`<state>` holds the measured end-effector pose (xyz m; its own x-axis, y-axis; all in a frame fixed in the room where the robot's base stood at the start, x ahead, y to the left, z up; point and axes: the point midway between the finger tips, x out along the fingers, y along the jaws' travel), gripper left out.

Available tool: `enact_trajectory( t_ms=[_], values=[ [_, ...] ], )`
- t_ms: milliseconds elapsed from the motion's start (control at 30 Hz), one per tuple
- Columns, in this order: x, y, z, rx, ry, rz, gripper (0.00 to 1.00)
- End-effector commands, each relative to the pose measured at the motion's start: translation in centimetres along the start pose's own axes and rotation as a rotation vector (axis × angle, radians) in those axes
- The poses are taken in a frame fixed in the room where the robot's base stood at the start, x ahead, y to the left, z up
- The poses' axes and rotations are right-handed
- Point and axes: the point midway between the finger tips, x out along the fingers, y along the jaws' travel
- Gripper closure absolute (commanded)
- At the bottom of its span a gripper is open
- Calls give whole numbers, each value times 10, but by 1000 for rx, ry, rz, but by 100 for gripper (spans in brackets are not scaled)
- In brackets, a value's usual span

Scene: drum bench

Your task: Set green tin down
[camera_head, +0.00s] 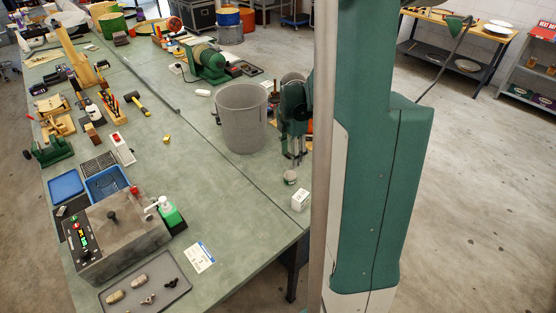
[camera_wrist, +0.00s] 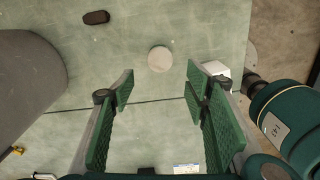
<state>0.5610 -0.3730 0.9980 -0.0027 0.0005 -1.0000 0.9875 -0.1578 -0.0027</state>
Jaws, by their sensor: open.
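A small round tin (camera_head: 290,178) with a pale lid stands upright on the green bench top, near its right edge. In the wrist view its round lid (camera_wrist: 159,59) shows from above, and its side is hidden. My gripper (camera_head: 295,160) points down just above the tin in the head view. In the wrist view my gripper (camera_wrist: 161,82) is open, with its green-padded fingers wide apart. The tin lies a little beyond the fingertips and between their lines, with clear space on both sides. Nothing is between the pads.
A large grey bin (camera_head: 241,117) stands left of my gripper and fills the left of the wrist view (camera_wrist: 35,85). A white box (camera_head: 300,200) stands close by at the bench's edge. A dark oval object (camera_wrist: 96,17) lies near the tin.

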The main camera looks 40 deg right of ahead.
Motion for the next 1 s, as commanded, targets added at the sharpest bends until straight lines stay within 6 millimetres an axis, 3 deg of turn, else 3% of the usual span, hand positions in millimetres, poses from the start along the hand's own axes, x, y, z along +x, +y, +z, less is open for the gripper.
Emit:
enact_trajectory(
  t_ms=[367, 1000],
  values=[
    [-12, 0, -14, 41, -8, 17, 53],
    [-96, -19, -125, 398, -14, 179, 53]
  ],
)
